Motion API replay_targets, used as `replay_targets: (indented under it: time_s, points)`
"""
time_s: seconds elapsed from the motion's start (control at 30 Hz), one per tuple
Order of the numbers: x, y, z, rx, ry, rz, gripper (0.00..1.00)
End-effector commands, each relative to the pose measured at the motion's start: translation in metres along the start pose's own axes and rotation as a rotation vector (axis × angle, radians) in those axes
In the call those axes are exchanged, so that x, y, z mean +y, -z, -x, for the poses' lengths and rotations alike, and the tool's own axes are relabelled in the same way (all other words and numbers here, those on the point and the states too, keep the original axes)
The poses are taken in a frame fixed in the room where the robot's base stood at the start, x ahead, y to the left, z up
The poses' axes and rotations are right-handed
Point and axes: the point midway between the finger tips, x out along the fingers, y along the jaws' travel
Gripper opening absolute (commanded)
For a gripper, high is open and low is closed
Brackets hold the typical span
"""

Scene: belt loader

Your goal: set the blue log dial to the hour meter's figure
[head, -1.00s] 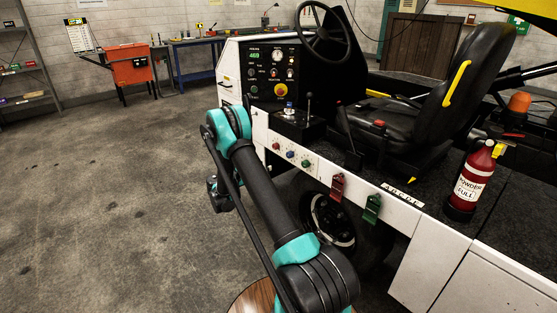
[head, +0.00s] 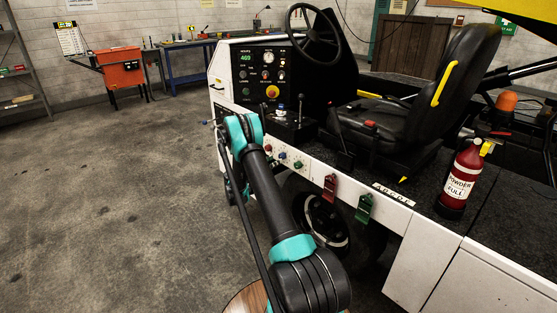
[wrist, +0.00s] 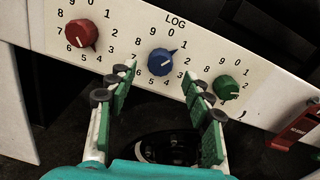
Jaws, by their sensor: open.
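The blue log dial (wrist: 161,62) sits under the word LOG on the white side panel, between a red dial (wrist: 80,34) and a green dial (wrist: 226,88). Its pointer appears to lie toward the right, around 1 to 2; the exact figure is unclear. The blue dial also shows small in the head view (head: 283,154). My gripper (wrist: 160,80) is open and empty, its green-padded fingers either side of and just below the blue dial, apart from it. In the head view my arm hides the gripper. The hour meter (head: 246,57) shows green digits that look like 469.
A red tag (head: 329,187) and a green tag (head: 364,208) hang on the panel right of the dials. A lever (head: 300,105), the seat (head: 455,85) and a fire extinguisher (head: 460,180) stand above. The floor at left is clear.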

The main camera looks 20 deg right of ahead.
Motion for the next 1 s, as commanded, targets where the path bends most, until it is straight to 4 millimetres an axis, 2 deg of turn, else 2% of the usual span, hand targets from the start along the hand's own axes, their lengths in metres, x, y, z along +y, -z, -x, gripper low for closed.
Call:
replay_targets:
  time_s: [0.1, 0.23, 0.63, 1.0]
  points:
    - [-0.001, 0.0, -0.019, 0.0, 0.002, 0.0, 0.51]
    - [0.0, 0.0, -0.032, 0.0, 0.0, 0.0, 0.51]
    - [0.0, 0.0, -0.039, 0.0, 0.0, 0.0, 0.51]
    - [0.0, 0.0, -0.038, 0.0, 0.0, 0.0, 0.06]
